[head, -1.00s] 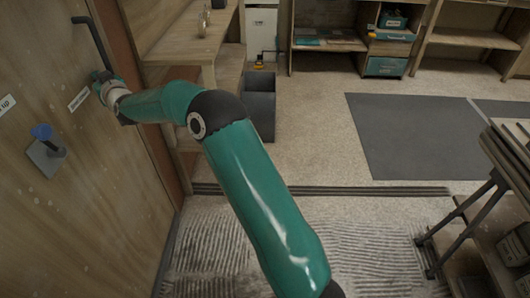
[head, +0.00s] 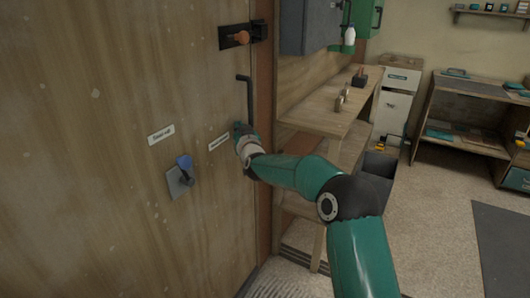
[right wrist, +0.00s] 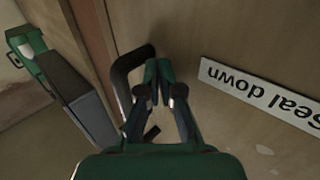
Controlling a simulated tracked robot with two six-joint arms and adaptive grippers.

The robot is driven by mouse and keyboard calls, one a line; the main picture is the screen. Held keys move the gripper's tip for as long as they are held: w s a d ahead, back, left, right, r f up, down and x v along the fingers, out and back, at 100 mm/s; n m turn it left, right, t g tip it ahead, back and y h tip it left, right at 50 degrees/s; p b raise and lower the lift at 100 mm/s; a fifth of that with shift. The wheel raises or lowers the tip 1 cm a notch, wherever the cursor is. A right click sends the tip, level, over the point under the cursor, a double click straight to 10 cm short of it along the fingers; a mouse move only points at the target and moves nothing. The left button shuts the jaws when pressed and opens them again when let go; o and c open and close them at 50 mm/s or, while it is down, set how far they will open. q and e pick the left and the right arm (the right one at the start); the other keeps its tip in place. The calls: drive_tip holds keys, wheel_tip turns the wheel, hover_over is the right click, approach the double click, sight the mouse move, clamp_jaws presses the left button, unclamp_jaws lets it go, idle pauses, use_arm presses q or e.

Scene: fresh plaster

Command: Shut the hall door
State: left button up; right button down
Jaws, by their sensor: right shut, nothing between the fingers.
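The wooden hall door (head: 120,210) fills the left of the head view. Its black upright handle (head: 247,95) is near its right edge, and a black bolt with an orange knob (head: 240,38) sits above. I cannot tell whether the door is fully shut. My right gripper (head: 238,128) is at the handle's lower end, its fingers hard to see there. In the right wrist view its fingers (right wrist: 160,72) are together and empty, beside the bent black handle (right wrist: 124,75); contact is unclear. My left gripper is not in view.
A blue knob on a grey plate (head: 180,177) and a white label (head: 161,134) are on the door. The "Seal down" label (right wrist: 262,95) is right of my fingers. A workbench (head: 325,115) and a dark bin (head: 374,178) stand beyond the brown edge strip (head: 264,170).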

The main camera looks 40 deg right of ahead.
drive_tip(key=v, duration=1.1)
drive_tip(key=shift+s, duration=0.4)
drive_tip(key=w+a+f+n+g+y, duration=0.15)
drive_tip(key=a+f, duration=0.35)
drive_tip(key=f, duration=0.6)
drive_tip(key=s+a+f+n+g+y, duration=0.1)
drive_tip(key=s+a+f+g+y, duration=0.2)
drive_tip(key=s+a+f, duration=0.7)
drive_tip(key=s+a+f+n+g+y, duration=0.1)
drive_tip(key=s+a+f+g+y, duration=0.2)
drive_tip(key=f, duration=1.2)
drive_tip(key=s+a+f+g+y, duration=0.1)
drive_tip(key=s+a+f+g, duration=0.2)
drive_tip(key=s, duration=0.4)
drive_tip(key=s+a+f+g+y, duration=0.1)
drive_tip(key=s+a+f+g, duration=0.2)
drive_tip(key=s, duration=0.5)
drive_tip(key=s+a+f+g+y, duration=0.1)
drive_tip(key=s+a+f+g, duration=0.2)
drive_tip(key=s, duration=0.4)
wheel_tip(320, 180, up, 15)
drive_tip(key=m+p, duration=0.1)
drive_tip(key=p, duration=1.4)
drive_tip(key=shift+s+a+r+p, duration=0.2)
drive_tip(key=shift+s+a+p, duration=0.1)
drive_tip(key=shift+s+a, duration=0.15)
